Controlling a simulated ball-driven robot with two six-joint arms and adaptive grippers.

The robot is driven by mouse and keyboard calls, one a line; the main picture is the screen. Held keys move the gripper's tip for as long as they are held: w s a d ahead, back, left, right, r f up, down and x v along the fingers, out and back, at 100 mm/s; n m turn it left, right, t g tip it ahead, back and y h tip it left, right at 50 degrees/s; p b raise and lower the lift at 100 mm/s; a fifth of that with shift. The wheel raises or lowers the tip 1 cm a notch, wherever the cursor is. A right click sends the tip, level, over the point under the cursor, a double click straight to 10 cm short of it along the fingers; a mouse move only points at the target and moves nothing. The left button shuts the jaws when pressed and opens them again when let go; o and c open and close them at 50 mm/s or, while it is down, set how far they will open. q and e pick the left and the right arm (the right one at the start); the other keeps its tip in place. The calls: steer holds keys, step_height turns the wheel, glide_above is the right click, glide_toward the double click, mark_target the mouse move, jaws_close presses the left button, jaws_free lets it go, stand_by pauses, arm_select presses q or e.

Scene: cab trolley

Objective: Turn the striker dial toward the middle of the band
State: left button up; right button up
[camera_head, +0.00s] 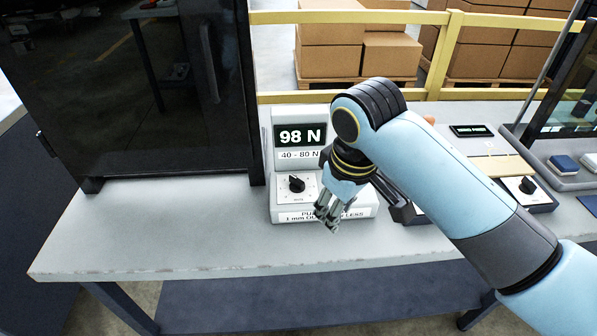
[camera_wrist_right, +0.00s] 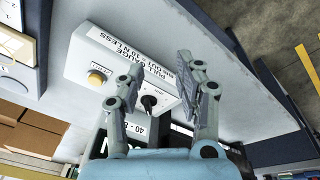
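A pull gauge (camera_head: 283,208) stands on the bench. Its display (camera_head: 300,135) reads 98 N, above a label reading 40 - 80 N. A black dial knob (camera_head: 297,184) sits on the white plate on its base; it also shows in the right wrist view (camera_wrist_right: 149,102). The base's front label is partly covered by my gripper in the head view; the wrist view shows "1 mm out = 10 N less". My right gripper (camera_head: 328,212) is above the base's front, right of the knob. In the wrist view its fingers (camera_wrist_right: 162,70) are apart and empty, with the knob visible between them. My left gripper is out of view.
A tall dark cabinet (camera_head: 130,95) stands close left of the gauge. Farther right are another black knob (camera_head: 527,185) and a small display (camera_head: 471,130). The bench (camera_head: 170,235) is clear at front left.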

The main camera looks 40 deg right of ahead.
steer(key=w+d+r, duration=0.1)
steer(key=w+r, duration=0.1)
steer(key=w, duration=0.6)
step_height(320, 180, up, 4)
steer(key=g, duration=0.2)
glide_above(298, 180)
steer(key=shift+n+y, duration=0.3)
step_height(298, 180, down, 10)
steer(key=shift+f, duration=0.2)
jaws_close()
